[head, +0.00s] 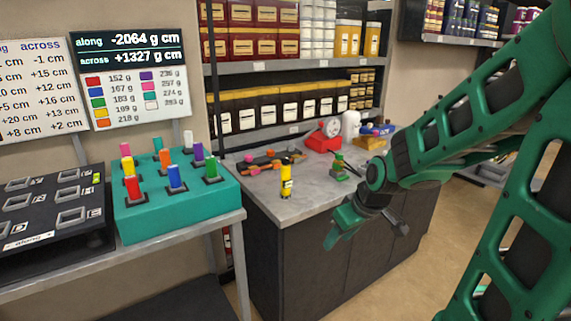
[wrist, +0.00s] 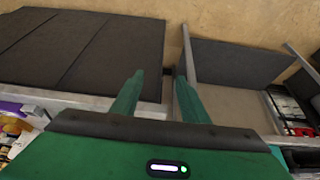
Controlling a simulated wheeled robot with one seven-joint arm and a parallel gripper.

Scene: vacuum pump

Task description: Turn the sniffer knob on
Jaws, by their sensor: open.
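No part labelled as the sniffer or its knob can be made out. The cylinder is not seen in the wrist view.
On the counter are a red device with a round dial (head: 324,136), a small green item (head: 341,170) and small orange and dark parts (head: 264,161). A teal block with coloured pegs (head: 178,207) stands on the left bench. Stocked shelves rise behind. Open floor lies right.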

